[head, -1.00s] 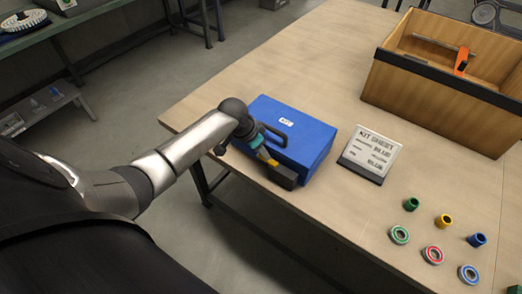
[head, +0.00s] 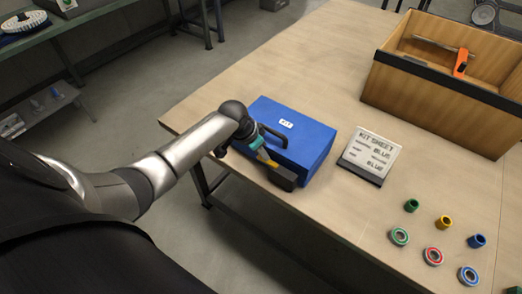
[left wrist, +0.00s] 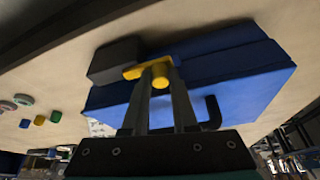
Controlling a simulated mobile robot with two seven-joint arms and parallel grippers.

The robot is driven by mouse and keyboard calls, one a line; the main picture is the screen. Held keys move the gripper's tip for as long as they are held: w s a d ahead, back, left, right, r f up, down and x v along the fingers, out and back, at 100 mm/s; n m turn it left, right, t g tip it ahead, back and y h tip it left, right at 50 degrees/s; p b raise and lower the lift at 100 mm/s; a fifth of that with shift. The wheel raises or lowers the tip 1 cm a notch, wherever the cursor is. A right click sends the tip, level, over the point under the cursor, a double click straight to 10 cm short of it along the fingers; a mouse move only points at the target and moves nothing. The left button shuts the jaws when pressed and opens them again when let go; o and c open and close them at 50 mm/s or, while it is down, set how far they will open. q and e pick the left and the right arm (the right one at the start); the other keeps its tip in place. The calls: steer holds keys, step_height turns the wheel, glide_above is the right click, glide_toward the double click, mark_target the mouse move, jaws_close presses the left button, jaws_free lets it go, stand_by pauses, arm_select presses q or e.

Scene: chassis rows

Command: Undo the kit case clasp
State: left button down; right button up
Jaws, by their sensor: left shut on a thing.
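The blue kit case (head: 312,140) stands closed near the table's left edge, with a dark handle and a small white label on top. It also fills the middle of the left wrist view (left wrist: 225,65). Its yellow clasp (left wrist: 161,78) is on the front side, between my left fingertips; in the head view a bit of yellow (head: 265,157) shows there. My left gripper (left wrist: 160,70) is shut on the clasp. The fingers partly cover the clasp, so its exact angle is hard to tell. My right gripper is not in view.
A dark block (head: 284,179) is at the case's front, close to my left gripper. A kit sheet stand (head: 370,154) is right of the case. Several coloured rings and bushings (head: 432,255) lie at the front right. A wooden crate (head: 440,100) stands at the back right.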

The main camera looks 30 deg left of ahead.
arm_select(q)
steer(key=s+d+n+g+y+p, duration=0.2)
steer(key=n+p, duration=0.7)
steer(key=n, duration=0.9)
steer(key=shift+s+d+g+y, duration=0.4)
steer(key=shift+s+d+y, duration=0.7)
steer(key=shift+d+y, duration=0.65)
steer(key=shift+a, duration=0.2)
steer(key=c, duration=1)
jaws_free()
